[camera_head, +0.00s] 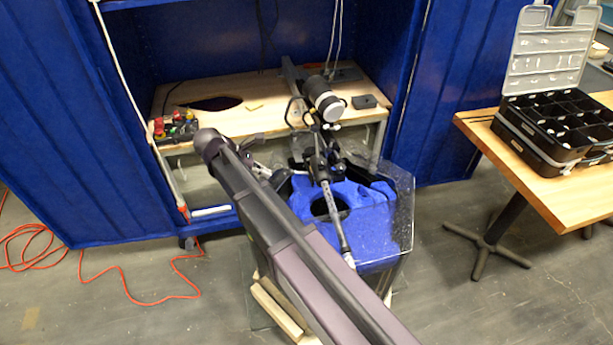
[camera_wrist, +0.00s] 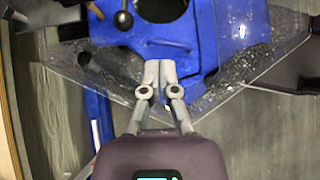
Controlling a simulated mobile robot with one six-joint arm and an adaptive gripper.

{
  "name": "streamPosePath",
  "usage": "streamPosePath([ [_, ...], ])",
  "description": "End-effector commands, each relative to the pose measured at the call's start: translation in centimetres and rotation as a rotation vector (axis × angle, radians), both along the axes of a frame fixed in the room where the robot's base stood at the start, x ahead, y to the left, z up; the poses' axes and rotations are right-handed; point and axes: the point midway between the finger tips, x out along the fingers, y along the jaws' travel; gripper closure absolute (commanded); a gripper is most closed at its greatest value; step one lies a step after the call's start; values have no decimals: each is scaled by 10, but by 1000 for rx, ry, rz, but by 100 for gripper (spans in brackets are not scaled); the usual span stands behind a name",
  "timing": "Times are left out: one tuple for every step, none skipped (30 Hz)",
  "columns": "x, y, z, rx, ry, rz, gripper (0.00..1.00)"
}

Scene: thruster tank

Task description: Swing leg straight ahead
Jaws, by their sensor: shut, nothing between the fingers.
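A blue tank block (camera_head: 375,207) with a round dark opening sits in a clear-walled tank (camera_head: 405,200). A black and white cylindrical unit (camera_head: 325,100) stands above its rear on dark fittings. A slim grey rod (camera_head: 335,215) slants from these fittings down over the block's front; I cannot tell for sure that it is the leg. In the wrist view, my gripper (camera_wrist: 160,65) points toward the blue block (camera_wrist: 208,50), fingers together and empty. A dark rounded knob (camera_wrist: 123,19) lies ahead and left of the fingertips. My arm hides part of the tank in the head view.
A wooden bench (camera_head: 220,82) inside a blue enclosure stands behind the tank, with small coloured parts at its left. A table (camera_head: 555,185) with an open black case (camera_head: 555,125) is at right. An orange cable (camera_head: 130,298) lies on the left floor.

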Motion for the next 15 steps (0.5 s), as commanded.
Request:
streamPosePath([
  [0,-1,0,0,0,-1,100],
  [0,-1,0,0,0,-1,100],
  [1,-2,0,0,0,-3,100],
  [1,-2,0,0,0,-4,100],
  [1,-2,0,0,0,-4,100],
  [1,-3,0,0,0,-6,100],
  [2,-3,0,0,0,-6,100],
  [2,-4,0,0,0,-7,100],
  [2,-4,0,0,0,-7,100],
  [2,-5,0,0,0,-7,100],
  [2,-5,0,0,0,-8,100],
  [2,-5,0,0,0,-8,100],
  [3,-6,0,0,0,-8,100],
  [3,-6,-1,0,0,-8,100],
  [3,-6,-1,0,0,-8,100],
])
